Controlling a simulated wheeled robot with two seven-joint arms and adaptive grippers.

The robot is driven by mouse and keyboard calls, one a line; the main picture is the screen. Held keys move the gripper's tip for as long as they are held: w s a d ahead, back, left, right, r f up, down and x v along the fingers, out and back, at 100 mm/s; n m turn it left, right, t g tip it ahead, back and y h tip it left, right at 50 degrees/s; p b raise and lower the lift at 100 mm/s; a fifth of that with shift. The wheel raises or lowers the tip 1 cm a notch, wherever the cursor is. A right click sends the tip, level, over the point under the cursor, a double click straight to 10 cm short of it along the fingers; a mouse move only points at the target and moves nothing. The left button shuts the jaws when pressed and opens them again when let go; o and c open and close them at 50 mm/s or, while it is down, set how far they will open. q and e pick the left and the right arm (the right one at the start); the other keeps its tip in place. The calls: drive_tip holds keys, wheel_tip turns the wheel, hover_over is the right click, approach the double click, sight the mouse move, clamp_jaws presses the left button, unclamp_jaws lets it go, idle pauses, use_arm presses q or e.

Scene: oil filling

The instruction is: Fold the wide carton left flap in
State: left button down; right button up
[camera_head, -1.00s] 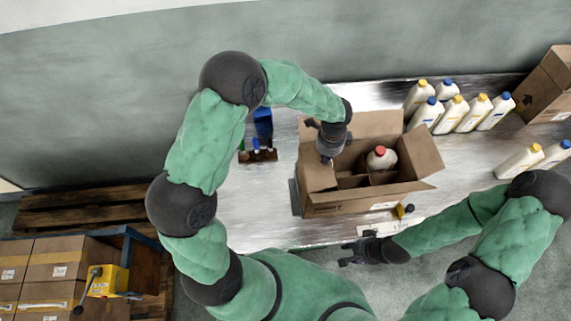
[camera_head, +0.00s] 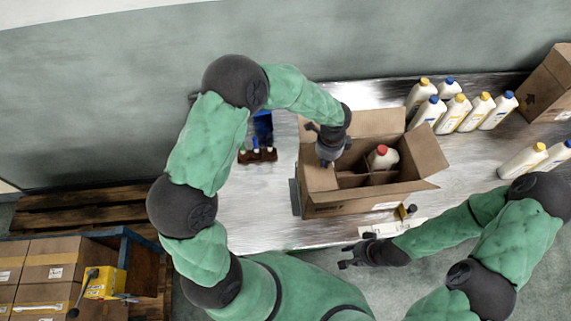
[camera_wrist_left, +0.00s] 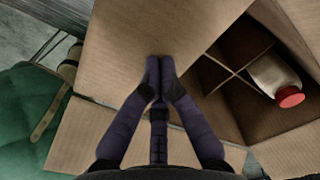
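The open brown carton (camera_head: 345,205) stands on the metal table. Its left flap (camera_head: 316,177) is raised over the left side of the opening; in the left wrist view the flap (camera_wrist_left: 130,40) fills the upper middle. My left gripper (camera_head: 328,158) is at this flap, fingers together (camera_wrist_left: 156,78), tips touching or very near its face, nothing seen between them. The back flap (camera_head: 380,122) and right flap (camera_head: 421,150) stand outward. Inside are dividers and a white bottle with a red cap (camera_head: 382,152). My right gripper (camera_head: 352,256) is apart from the carton, fingers spread and empty.
White bottles with yellow and blue caps (camera_head: 455,110) stand at the back right, two more (camera_head: 540,158) at right. Another carton (camera_head: 545,90) is at far right. A small rack (camera_head: 258,155) stands left of the carton. A small yellow-and-black item (camera_head: 406,211) lies in front.

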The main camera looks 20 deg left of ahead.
use_arm(q)
drive_tip(key=shift+r, duration=0.15)
wheel_tip(320, 180, up, 11)
drive_tip(key=p, duration=0.7)
drive_tip(key=shift+p, duration=0.35)
idle(0.7)
